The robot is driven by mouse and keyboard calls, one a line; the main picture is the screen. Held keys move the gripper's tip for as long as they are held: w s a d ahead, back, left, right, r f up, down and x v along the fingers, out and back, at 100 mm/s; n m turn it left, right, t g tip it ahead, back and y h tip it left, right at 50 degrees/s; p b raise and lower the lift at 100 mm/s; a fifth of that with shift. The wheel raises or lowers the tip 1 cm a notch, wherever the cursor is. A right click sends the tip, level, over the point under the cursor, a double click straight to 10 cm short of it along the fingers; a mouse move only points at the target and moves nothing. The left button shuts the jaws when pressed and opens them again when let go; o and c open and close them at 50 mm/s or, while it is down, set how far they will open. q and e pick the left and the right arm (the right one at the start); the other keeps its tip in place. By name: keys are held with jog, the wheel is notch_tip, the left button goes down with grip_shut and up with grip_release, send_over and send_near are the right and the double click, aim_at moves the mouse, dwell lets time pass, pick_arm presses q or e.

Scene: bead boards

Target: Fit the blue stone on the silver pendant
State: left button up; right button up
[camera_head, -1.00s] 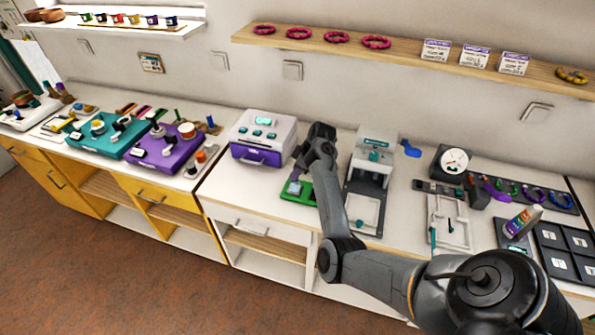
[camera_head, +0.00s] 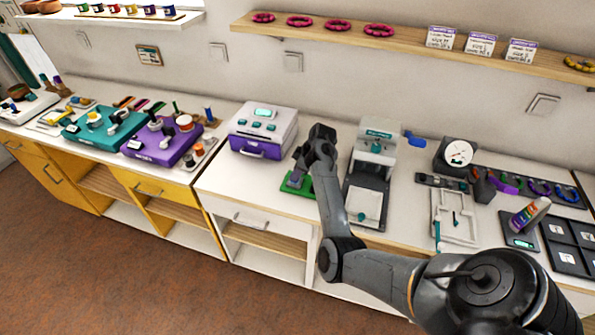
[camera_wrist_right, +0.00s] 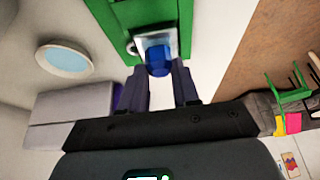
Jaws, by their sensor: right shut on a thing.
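The blue stone (camera_wrist_right: 158,62) is held between the fingertips of my right gripper (camera_wrist_right: 160,78) in the right wrist view. The silver pendant (camera_wrist_right: 148,41), a square setting with a small ring at its side, lies on a green board (camera_wrist_right: 118,14). The stone overlaps the pendant in this view; I cannot tell if it touches or sits inside the setting. In the head view my right gripper (camera_head: 297,179) points down at the green board (camera_head: 309,190) and hides the stone and most of the pendant. My left gripper is out of view.
A white machine with a purple drawer (camera_head: 262,131) stands left of the green board. A grey press (camera_head: 370,190) stands close on its right. The white counter (camera_head: 225,178) left of the board is clear. Purple and teal stations (camera_head: 158,148) stand farther left.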

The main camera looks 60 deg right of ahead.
dwell(0.5)
jog(key=shift+p, duration=0.45)
dwell(0.7)
jog(key=shift+f, duration=0.2)
dwell(0.6)
jog(key=shift+p, duration=0.5)
jog(key=shift+f, duration=0.15)
